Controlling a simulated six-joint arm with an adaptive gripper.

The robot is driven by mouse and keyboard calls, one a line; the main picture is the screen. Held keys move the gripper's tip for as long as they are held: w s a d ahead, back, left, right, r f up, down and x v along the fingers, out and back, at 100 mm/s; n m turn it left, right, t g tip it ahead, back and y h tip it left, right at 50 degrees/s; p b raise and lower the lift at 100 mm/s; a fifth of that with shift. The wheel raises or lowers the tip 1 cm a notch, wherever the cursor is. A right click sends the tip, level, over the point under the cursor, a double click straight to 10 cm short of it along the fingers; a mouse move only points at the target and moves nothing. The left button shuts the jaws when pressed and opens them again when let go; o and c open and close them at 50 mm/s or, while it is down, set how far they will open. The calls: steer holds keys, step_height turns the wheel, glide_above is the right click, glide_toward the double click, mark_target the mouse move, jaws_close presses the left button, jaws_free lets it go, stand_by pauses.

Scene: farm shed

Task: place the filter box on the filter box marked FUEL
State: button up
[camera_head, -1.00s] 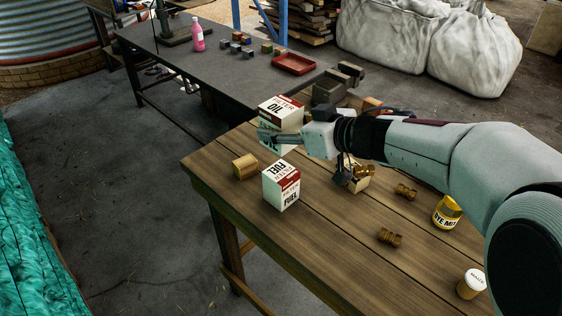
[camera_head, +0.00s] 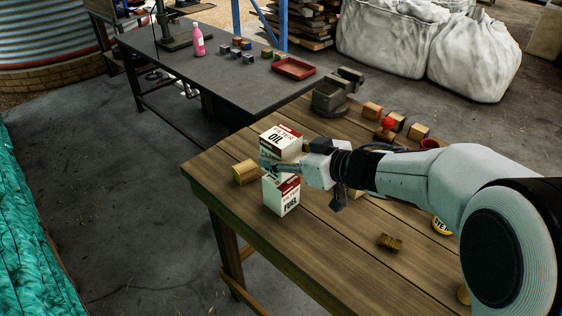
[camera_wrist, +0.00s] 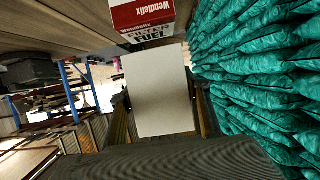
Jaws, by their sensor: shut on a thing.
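The held filter box (camera_head: 282,142) is white with a red band and marked OIL. My gripper (camera_head: 272,166) is shut on it and holds it upright at the table's left side. In the wrist view its plain pale face (camera_wrist: 158,90) fills the space between the fingers. The filter box marked FUEL (camera_head: 282,197) stands upright on the wooden table, just below the held box in the head view. My gripper hides part of its top. In the wrist view the FUEL box (camera_wrist: 142,16) shows at the top edge. I cannot tell whether the two boxes touch.
A wooden block (camera_head: 245,172) stands close left of the boxes. A grey vice (camera_head: 330,97), several coloured blocks and a red ball (camera_head: 388,125) are at the back.

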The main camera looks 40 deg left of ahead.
steer(key=shift+f, duration=1.2)
steer(key=shift+f, duration=0.1)
steer(key=o, duration=1.3)
steer(key=shift+f, duration=0.1)
steer(key=shift+d+r, duration=0.35)
steer(key=shift+d, duration=0.05)
steer(key=v, duration=1.1)
steer(key=shift+d, duration=0.1)
